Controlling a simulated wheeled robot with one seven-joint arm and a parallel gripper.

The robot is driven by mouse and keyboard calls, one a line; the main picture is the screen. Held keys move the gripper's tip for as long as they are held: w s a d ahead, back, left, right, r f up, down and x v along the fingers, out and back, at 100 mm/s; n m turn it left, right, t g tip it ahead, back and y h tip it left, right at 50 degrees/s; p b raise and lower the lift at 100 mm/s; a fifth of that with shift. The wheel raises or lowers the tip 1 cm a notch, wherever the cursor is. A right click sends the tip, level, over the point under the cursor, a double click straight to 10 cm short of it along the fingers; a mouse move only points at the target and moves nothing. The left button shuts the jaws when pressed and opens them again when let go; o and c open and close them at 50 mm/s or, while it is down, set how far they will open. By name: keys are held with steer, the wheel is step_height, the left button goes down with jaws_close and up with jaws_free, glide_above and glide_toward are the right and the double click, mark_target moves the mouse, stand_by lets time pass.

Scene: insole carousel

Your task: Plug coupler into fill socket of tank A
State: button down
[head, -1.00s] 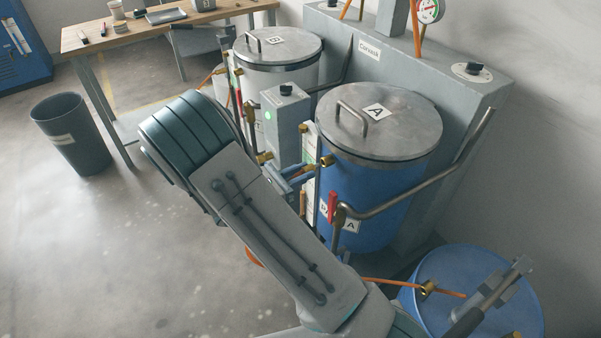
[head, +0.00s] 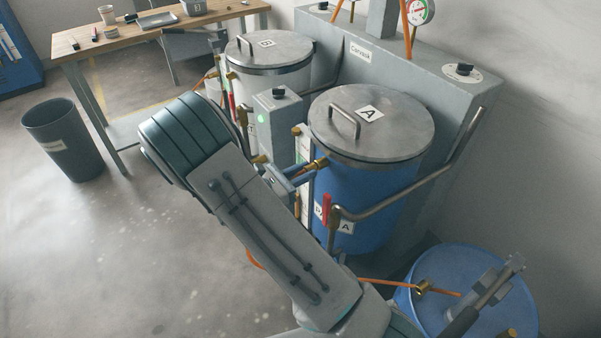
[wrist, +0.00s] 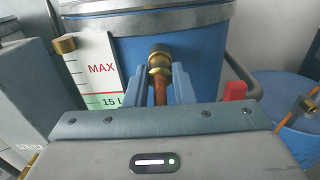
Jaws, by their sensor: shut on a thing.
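Tank A (head: 365,195) is blue with a steel lid marked A; it also shows in the wrist view (wrist: 205,60). My gripper (head: 312,170) is at its front left side. In the wrist view my gripper (wrist: 162,82) has its two blue-grey fingers shut around the brass coupler (wrist: 159,62), with an orange-brown hose (wrist: 160,92) running down between them. The coupler's brass end points at the tank wall just below the rim. The fill socket lies behind or in line with the coupler; I cannot tell whether they are joined.
A level gauge (wrist: 100,70) marked MAX stands left of the coupler. A red-handled valve (head: 326,209) and bent pipe (head: 400,195) are at right. A grey box (head: 278,120) and tank B (head: 275,80) stand left. A blue drum (head: 450,262) is at lower right.

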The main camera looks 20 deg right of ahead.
steer(key=shift+d, duration=0.2)
steer(key=c, duration=1.1)
jaws_free()
steer(key=shift+d, duration=0.1)
steer(key=shift+c, duration=0.2)
steer(key=shift+w, duration=0.1)
steer(key=b+v, duration=0.1)
steer(key=v, duration=1.3)
steer(key=shift+r, duration=0.1)
